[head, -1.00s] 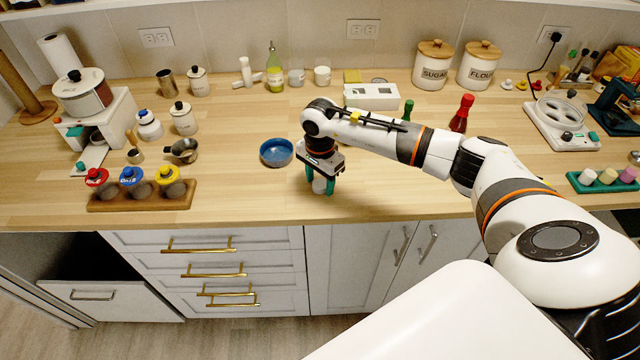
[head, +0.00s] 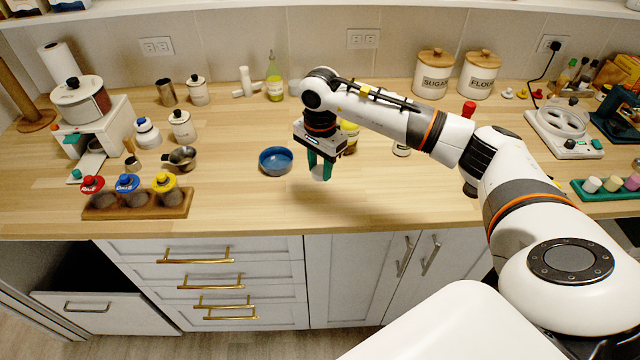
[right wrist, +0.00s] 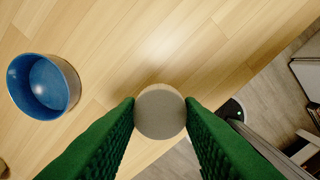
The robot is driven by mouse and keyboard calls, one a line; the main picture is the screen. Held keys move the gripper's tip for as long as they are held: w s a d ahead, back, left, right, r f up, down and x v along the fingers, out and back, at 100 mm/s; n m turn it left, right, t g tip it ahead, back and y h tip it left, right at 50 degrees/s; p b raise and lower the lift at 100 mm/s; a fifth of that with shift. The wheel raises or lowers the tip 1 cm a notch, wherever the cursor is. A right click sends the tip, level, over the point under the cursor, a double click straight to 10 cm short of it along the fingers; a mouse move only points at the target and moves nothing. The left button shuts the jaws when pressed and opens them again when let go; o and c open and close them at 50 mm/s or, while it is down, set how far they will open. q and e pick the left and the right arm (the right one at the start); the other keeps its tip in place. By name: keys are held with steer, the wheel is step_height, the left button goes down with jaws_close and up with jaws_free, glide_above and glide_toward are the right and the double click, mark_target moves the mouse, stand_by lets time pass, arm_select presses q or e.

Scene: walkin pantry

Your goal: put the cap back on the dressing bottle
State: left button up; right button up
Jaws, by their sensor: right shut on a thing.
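My right gripper (head: 320,170) points down over the front part of the counter, right of the blue bowl. It is shut on a small pale round piece, which looks like the cap (head: 320,173), and holds it above the wood. In the right wrist view the cap (right wrist: 160,111) shows as a grey-white disc between the green fingers. A yellow-green bottle (head: 274,82) with a thin neck stands at the back wall; I cannot tell if it is the dressing bottle. A yellowish item (head: 350,137) is partly hidden behind my right arm. My left gripper is out of view.
The blue bowl (head: 275,160) stands close left of my gripper. The spice rack (head: 138,203), a steel cup (head: 181,158) and white canisters stand further left. A red-topped bottle (head: 468,109) is mostly hidden by my arm. The counter in front is clear.

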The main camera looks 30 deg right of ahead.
steer(key=shift+r, duration=1.2)
steer(key=s+a+n, duration=1.3)
steer(key=s+n, duration=0.1)
steer(key=n, duration=0.1)
steer(key=shift+s+a+f, duration=0.2)
steer(key=shift+s+f, duration=0.05)
steer(key=shift+s, duration=0.15)
